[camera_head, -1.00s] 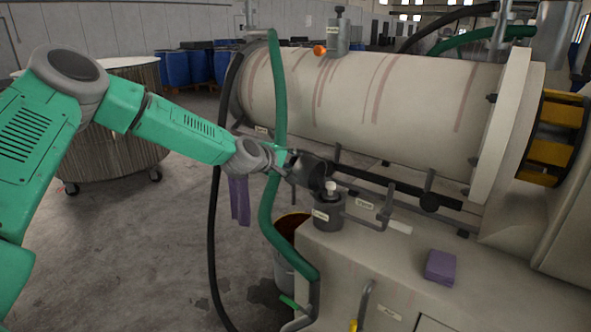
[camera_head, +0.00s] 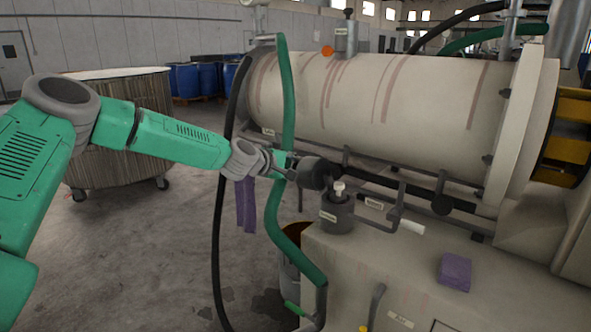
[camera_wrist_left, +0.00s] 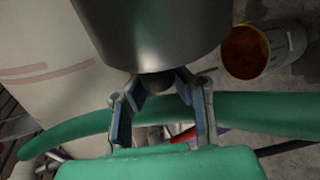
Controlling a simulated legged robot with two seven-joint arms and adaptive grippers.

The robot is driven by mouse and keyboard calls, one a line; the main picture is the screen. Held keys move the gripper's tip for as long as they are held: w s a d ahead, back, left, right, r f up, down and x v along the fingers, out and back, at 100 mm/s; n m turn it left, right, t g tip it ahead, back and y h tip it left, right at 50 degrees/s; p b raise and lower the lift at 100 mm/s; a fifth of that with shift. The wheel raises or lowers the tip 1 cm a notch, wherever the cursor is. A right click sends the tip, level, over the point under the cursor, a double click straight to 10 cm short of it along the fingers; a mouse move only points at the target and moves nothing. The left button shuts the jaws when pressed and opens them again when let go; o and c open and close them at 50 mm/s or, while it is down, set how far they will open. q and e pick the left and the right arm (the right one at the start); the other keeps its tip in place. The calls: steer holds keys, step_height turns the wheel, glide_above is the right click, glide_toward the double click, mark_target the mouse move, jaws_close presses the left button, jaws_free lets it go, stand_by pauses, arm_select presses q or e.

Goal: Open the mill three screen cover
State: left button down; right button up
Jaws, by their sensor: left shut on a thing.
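My left gripper (camera_head: 290,170) is at the near side of the big mill drum. In the left wrist view the fingers (camera_wrist_left: 160,92) are closed around a small dark knob (camera_wrist_left: 157,84) on the end of a wide dark grey cylinder, which looks like the cover (camera_wrist_left: 150,35). In the head view this dark cover (camera_head: 316,173) lies on its side, above and left of a labelled grey pot (camera_head: 336,215) with a pale knob on top. The label is too small to read. Whether the cover touches the pot or a hinge is unclear. My right gripper is not in view.
A green hose (camera_head: 266,215) and a black hose (camera_head: 217,230) hang close to my left gripper. An open bucket (camera_wrist_left: 245,50) with brown contents stands below. A purple cloth block (camera_head: 455,271) lies on the machine base. A large round tub (camera_head: 115,150) stands behind my arm.

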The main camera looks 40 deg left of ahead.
arm_select(q)
steer(key=c, duration=1.4)
jaws_free()
steer(key=shift+s+d+f, duration=0.2)
steer(key=shift+d, duration=0.1)
steer(key=shift+o, duration=0.6)
steer(key=shift+r, duration=0.25)
steer(key=shift+s+a+r, duration=0.2)
steer(key=shift+s+r, duration=0.05)
steer(key=shift+s, duration=0.2)
steer(key=v, duration=1.1)
steer(key=shift+f, duration=0.15)
steer(key=shift+d, duration=0.15)
